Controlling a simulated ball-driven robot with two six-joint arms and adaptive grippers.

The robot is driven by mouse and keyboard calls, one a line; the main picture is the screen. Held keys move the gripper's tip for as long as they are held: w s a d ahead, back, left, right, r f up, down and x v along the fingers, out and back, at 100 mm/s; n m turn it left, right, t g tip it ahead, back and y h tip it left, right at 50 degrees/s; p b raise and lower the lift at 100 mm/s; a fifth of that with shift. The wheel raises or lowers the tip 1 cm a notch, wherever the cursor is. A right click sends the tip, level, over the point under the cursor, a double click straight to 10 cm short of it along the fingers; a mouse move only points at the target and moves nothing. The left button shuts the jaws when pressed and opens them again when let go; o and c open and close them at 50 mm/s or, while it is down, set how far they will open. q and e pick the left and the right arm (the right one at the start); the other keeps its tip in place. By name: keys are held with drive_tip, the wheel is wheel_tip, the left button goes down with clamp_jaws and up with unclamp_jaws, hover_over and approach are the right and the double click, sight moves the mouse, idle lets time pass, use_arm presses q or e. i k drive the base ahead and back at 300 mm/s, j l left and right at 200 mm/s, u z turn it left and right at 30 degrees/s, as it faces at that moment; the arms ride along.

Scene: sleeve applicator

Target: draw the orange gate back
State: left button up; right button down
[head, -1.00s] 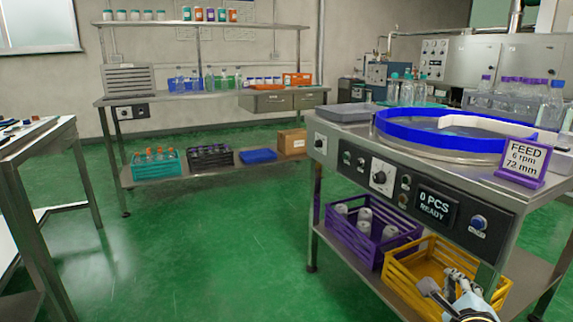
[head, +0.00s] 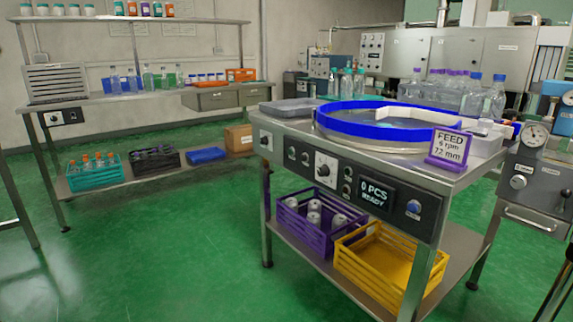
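I cannot make out an orange gate in the head view. The feeder bench (head: 345,180) stands right of centre, with a round table in a blue rim (head: 375,128) on its top. A white curved guide (head: 425,115) runs inside the rim at its far right. The bench front has knobs and a display (head: 377,194) reading "0 PCS READY". A purple-framed sign (head: 449,148) reads "FEED 6 rpm 72 mm". Neither of my grippers is in view.
A purple crate (head: 318,243) with white pieces and a yellow crate (head: 385,285) sit on the bench's lower shelf. A grey machine with a gauge (head: 537,185) stands at the right. A shelved bench (head: 160,100) stands at the back left. Green floor (head: 170,265) is clear between.

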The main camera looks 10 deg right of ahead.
sight(511, 113)
drive_tip(key=z, duration=1.65)
drive_tip(key=i+l+u, duration=0.65)
drive_tip(key=i, duration=0.15)
